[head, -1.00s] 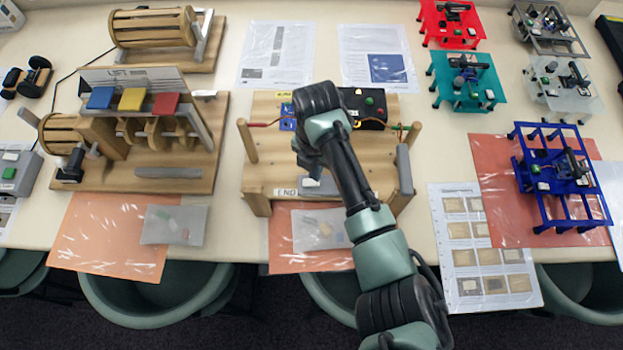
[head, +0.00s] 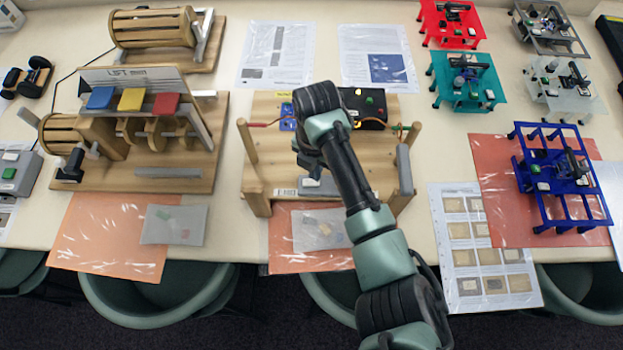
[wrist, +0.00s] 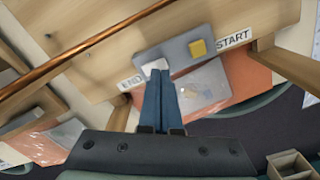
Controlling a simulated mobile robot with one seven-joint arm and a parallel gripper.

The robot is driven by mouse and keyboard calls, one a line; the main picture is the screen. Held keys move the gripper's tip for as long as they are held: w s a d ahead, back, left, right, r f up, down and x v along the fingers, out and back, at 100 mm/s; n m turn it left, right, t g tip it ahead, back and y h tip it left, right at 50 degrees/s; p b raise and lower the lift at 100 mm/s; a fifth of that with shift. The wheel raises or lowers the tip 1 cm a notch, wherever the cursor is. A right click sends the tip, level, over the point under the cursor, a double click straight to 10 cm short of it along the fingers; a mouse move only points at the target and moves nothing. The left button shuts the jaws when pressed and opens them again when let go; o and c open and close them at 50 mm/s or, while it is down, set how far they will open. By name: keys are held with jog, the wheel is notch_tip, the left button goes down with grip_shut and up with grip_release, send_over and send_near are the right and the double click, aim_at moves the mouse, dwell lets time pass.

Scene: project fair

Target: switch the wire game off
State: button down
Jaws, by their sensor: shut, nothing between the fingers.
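The wire game (head: 262,170) is a wooden board with posts, on the table in the middle of the head view. Its grey control panel (wrist: 205,47) lies between the END (wrist: 131,83) and START (wrist: 234,38) labels. The panel carries a yellow button (wrist: 197,48) and a white switch (wrist: 155,67). My gripper (wrist: 157,76) is shut and empty, its fingertips at the white switch near END. They overlap it in the wrist view; I cannot tell whether they press it. In the head view my arm hides the fingertips and part of the board.
A copper wire (wrist: 92,42) runs above the board. A black box (head: 369,122) with coloured lights sits at its back. A wooden machine (head: 110,180) stands left, a blue frame (head: 545,172) right. Orange sheets and papers lie around; chairs stand at the table's front edge.

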jog(key=shift+f+b, duration=1)
jog(key=shift+f, duration=0.35)
dwell(0.5)
jog(key=shift+r, duration=0.1)
notch_tip(320, 180, up, 7)
jog(key=p, duration=0.6)
jog(key=shift+p, duration=0.3)
dwell(0.4)
